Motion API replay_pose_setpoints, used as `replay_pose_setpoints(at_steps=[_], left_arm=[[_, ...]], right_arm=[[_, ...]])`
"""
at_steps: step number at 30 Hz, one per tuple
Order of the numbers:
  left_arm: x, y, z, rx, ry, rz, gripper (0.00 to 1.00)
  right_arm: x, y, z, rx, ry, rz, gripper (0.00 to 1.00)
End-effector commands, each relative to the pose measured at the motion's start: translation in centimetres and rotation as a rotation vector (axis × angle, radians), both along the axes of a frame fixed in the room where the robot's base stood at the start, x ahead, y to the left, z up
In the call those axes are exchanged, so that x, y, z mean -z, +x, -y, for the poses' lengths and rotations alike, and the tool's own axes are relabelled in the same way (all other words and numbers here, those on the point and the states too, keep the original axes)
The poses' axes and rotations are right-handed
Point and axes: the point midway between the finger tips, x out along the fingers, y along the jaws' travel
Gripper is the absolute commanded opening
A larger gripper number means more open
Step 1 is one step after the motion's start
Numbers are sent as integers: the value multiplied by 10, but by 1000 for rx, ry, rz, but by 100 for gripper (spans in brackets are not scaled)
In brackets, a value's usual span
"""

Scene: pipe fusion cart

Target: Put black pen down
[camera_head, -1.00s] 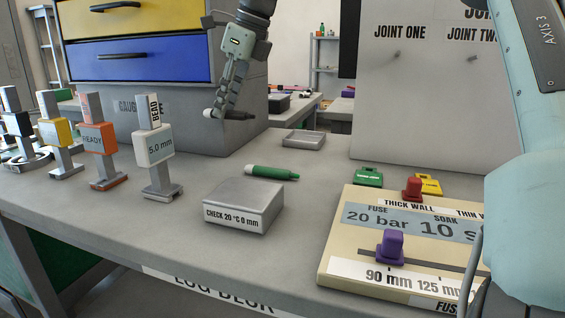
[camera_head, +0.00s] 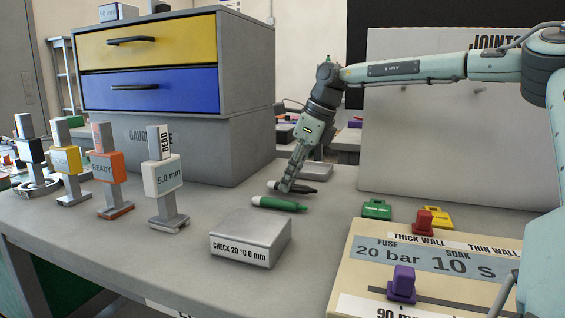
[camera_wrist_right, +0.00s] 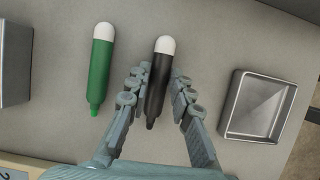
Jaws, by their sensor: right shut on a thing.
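The black pen (camera_wrist_right: 158,80) has a white end cap and lies between the fingers of my right gripper (camera_wrist_right: 158,95), which is shut on it. In the head view the black pen (camera_head: 300,188) is at the table surface, just behind the green pen, with my right gripper (camera_head: 284,188) on it from above. I cannot tell whether the pen touches the table. The green pen (camera_head: 278,203) lies on the table, apart from the black one; it also shows in the right wrist view (camera_wrist_right: 101,70). My left gripper is not in view.
A shallow grey tray (camera_head: 316,172) sits behind the pens; it also shows in the wrist view (camera_wrist_right: 232,128). A grey block (camera_head: 250,238) stands in front. Upright gauges (camera_head: 164,178) line the left. A control panel (camera_head: 345,285) is at right, drawers (camera_head: 150,90) behind.

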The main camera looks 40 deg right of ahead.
Motion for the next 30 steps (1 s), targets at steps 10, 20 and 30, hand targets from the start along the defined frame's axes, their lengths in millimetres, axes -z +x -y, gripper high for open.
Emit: replay_pose_setpoints(at_steps=[10,20,30], left_arm=[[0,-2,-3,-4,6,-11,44],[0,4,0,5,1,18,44],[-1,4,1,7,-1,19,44]], right_arm=[[5,0,0,0,0,0,3],[8,0,0,0,0,0,24],[7,0,0,0,0,0,42]])
